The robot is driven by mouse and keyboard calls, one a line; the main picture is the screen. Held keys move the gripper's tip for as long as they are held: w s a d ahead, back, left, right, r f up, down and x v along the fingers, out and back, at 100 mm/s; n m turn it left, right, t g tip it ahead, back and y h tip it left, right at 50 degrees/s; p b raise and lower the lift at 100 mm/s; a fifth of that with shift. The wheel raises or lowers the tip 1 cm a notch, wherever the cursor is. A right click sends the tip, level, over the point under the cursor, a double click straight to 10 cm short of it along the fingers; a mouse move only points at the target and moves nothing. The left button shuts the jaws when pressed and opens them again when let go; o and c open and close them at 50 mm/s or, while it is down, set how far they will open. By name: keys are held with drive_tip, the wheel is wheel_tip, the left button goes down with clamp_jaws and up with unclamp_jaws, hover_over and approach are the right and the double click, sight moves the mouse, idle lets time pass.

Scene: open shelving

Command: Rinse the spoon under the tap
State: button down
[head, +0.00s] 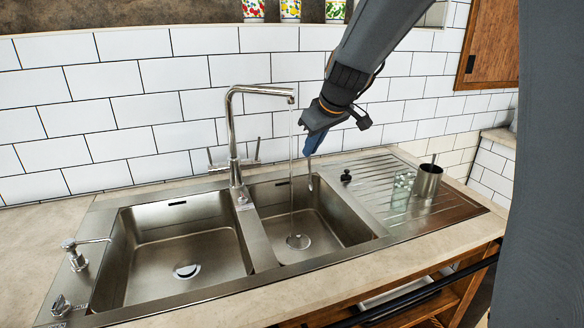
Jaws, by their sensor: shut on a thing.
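The tap (233,130) stands behind the sink between two basins, its spout reaching right. A thin stream of water (291,165) falls from it into the right basin (345,228). My gripper (312,150), with blue fingers, points down above the back of that basin, right of the stream. It is shut on a thin metal spoon (310,176) that hangs down below the fingers. The spoon shows a small gap to the right of the stream; its depth relative to the water is hard to tell. Its upper end is hidden by the fingers.
A metal cup (428,182) stands on the ribbed drainboard (388,207), beside small pale green-white items (404,181) and a black knob-like piece (346,176). The left basin (190,250) is empty. A soap dispenser (76,255) stands at left. Patterned cups line the ledge above.

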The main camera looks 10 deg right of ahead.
drive_tip(key=s+d+r+p, duration=0.1)
drive_tip(key=s+d+r, duration=0.1)
drive_tip(key=s+r, duration=0.2)
drive_tip(key=shift+s+d, duration=0.15)
drive_tip(key=shift+d, duration=0.2)
idle(0.7)
